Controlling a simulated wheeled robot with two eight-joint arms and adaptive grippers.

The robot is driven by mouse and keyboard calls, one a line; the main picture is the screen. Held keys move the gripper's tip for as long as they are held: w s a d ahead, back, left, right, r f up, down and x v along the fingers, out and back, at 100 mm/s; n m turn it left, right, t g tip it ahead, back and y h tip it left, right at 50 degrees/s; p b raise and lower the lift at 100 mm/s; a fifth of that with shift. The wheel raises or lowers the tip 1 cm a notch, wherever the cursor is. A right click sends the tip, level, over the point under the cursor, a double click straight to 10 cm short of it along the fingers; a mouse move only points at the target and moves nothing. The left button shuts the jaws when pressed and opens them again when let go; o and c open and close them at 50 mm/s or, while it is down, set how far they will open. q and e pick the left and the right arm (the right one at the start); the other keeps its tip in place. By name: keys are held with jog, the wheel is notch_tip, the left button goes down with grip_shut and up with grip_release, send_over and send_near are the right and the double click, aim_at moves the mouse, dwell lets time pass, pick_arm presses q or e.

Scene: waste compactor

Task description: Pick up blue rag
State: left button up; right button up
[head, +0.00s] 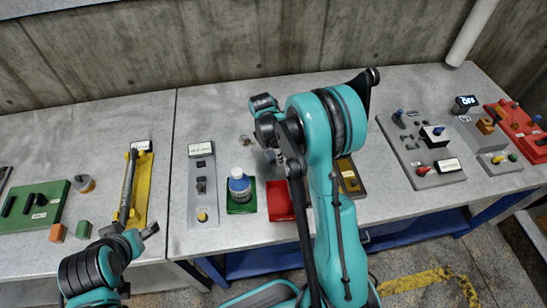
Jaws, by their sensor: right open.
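I cannot make out a blue rag in the head view; my right arm hides part of the table's middle. My right gripper (272,150) is over the middle of the grey table (225,120), open, with its fingers partly covered by its own arm.
A yellow tray (142,190) with a long grey tool and a green panel (35,206) are at the left. A grey switch panel (202,185) stands left of the bottle. Grey control panels (420,150) and a red one (518,130) fill the right. A concrete wall (220,40) is behind.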

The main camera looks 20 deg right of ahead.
jog(key=shift+f, duration=0.1)
jog(key=c, duration=1.2)
jog(key=shift+c, duration=0.2)
jog(key=shift+r, duration=0.5)
jog(key=r, duration=0.1)
jog(key=r+p, duration=0.1)
jog(key=s+r+p, duration=0.1)
jog(key=r, duration=0.1)
jog(key=shift+d, duration=0.35)
jog(key=s+d+r+p, duration=0.2)
jog(key=s+d+r, duration=0.2)
jog(key=s, duration=0.5)
notch_tip(320, 180, up, 2)
jog(key=shift+s+d, duration=0.15)
jog(key=shift+d, duration=0.25)
